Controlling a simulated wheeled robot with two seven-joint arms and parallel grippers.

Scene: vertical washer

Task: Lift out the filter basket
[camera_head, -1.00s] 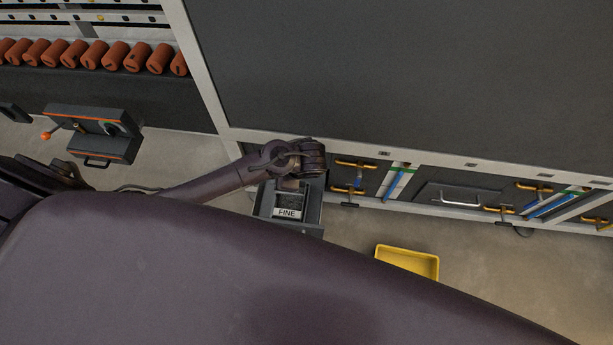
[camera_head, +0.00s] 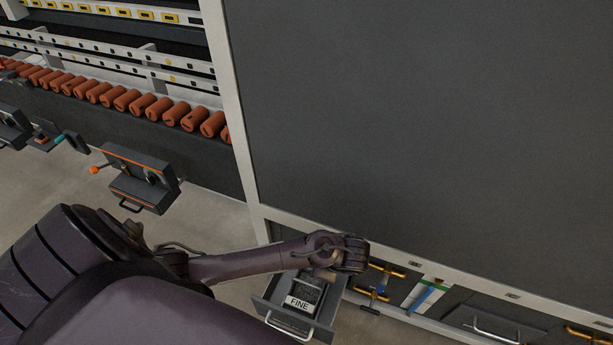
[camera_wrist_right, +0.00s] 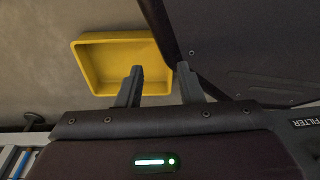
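A dark, open-topped unit labelled FINE (camera_head: 303,296) sits in the pulled-out grey drawer (camera_head: 278,318) at the bottom centre of the head view. The label does not name it as the filter basket. One of my purple arms reaches across from the left. Its end joint is close above the far side of the unit, hiding part of it; no fingers show there. My left gripper's fingers are not seen in either view.
A yellow bin (camera_wrist_right: 120,65) is on the floor beyond my right fingers. A panel marked FILTER (camera_wrist_right: 308,123) is at the right edge. Yellow-handled valves (camera_head: 385,268) are right of the drawer. A dark box with an orange-tipped lever (camera_head: 140,180) is at left.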

